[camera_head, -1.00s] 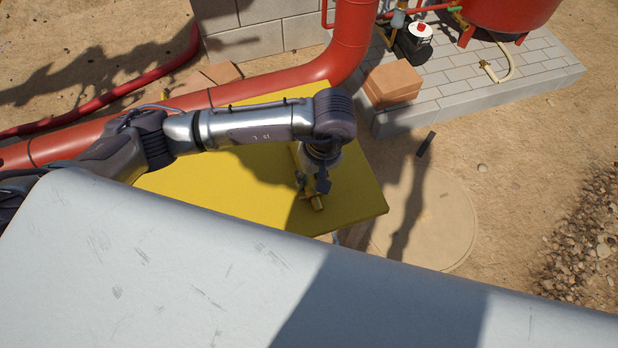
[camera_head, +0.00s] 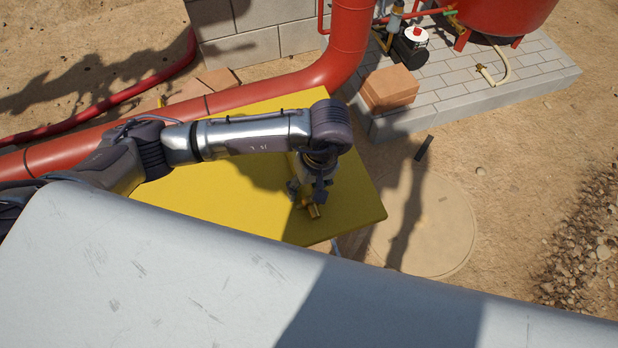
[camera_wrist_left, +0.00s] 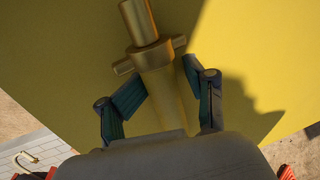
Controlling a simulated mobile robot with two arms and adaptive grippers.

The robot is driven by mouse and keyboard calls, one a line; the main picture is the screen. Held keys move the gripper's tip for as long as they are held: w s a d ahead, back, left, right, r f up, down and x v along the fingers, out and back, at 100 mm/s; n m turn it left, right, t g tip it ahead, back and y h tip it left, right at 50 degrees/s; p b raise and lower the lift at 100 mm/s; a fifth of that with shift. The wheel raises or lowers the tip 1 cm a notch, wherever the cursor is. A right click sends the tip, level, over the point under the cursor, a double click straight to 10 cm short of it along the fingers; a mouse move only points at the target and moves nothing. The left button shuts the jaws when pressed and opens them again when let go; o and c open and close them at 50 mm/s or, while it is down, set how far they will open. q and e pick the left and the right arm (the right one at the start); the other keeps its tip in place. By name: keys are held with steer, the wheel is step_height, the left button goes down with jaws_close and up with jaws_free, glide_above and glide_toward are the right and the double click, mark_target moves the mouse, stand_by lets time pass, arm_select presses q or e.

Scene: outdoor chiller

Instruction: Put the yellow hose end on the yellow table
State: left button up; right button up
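The yellow hose end (camera_head: 314,211), brass-coloured, is at the yellow table's top near its right corner. In the left wrist view the hose end (camera_wrist_left: 150,60) shows a round tip and a collar with side lugs. The yellow table (camera_head: 220,195) is partly covered by my arm. My left gripper (camera_head: 307,190) points down over the hose end. In the left wrist view its two dark fingers (camera_wrist_left: 165,82) stand spread on either side of the hose end, looking open; any contact is hard to tell. My right gripper is not in view.
A large red pipe (camera_head: 285,77) runs behind the table. Bricks (camera_head: 389,88) stand on a paved slab (camera_head: 480,85) with a small pump (camera_head: 411,44) and a red tank (camera_head: 500,12). A pale scratched surface (camera_head: 150,270) fills the foreground. Sandy ground lies to the right.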

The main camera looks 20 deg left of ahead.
arm_select(q)
steer(key=shift+r+p, duration=0.4)
steer(key=shift+r, duration=0.1)
steer(key=shift+r+p, duration=0.45)
steer(key=shift+p, duration=0.1)
steer(key=shift+w+d+r+b, duration=0.15)
steer(key=shift+r+b, duration=0.2)
steer(key=shift+b, duration=0.05)
steer(key=shift+w+d+r+b, duration=0.1)
steer(key=shift+r+b, duration=0.25)
step_height(320, 180, up, 10)
steer(key=d+b, duration=0.1)
steer(key=shift+w+d, duration=0.25)
steer(key=shift+w, duration=0.15)
steer(key=shift+f, duration=0.1)
